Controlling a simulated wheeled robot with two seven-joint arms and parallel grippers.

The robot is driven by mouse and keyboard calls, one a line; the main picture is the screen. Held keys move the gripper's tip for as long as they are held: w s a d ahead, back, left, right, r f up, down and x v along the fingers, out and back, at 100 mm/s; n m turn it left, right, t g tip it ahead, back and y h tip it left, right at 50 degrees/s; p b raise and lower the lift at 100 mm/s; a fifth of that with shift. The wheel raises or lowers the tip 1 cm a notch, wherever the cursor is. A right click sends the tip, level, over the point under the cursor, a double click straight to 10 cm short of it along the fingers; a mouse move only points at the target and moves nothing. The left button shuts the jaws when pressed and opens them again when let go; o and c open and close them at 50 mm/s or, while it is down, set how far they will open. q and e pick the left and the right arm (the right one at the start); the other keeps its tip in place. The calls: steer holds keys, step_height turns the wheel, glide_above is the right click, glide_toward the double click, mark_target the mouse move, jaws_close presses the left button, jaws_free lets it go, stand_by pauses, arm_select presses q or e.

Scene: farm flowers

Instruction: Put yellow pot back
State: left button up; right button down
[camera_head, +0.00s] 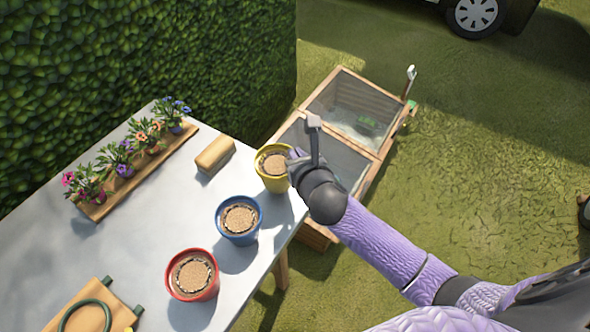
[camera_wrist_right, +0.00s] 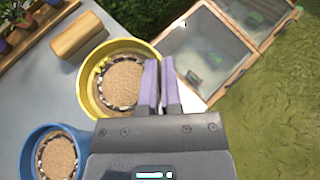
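The yellow pot (camera_head: 273,180), filled with brown soil, is upright at the far right edge of the white table (camera_head: 170,222). My right gripper (camera_head: 298,156) is at the pot's right side. In the right wrist view, the two purple fingers (camera_wrist_right: 160,82) are close together, with the right rim of the yellow pot (camera_wrist_right: 88,92) between them. The gripper looks shut on that rim. I cannot tell whether the pot's base touches the table. My left gripper is not in view.
A blue pot (camera_head: 238,229) and a red pot (camera_head: 192,288) stand along the table's right side. A tan block (camera_head: 214,155) lies left of the yellow pot. A wooden tray (camera_head: 97,211) holds flowers. A wooden cold frame (camera_head: 372,92) stands on the grass beyond the table.

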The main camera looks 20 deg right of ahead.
step_height(320, 180, down, 3)
steer(key=shift+b, duration=0.65)
steer(key=shift+r, duration=0.25)
steer(key=shift+f, duration=0.15)
steer(key=c, duration=0.8)
jaws_free()
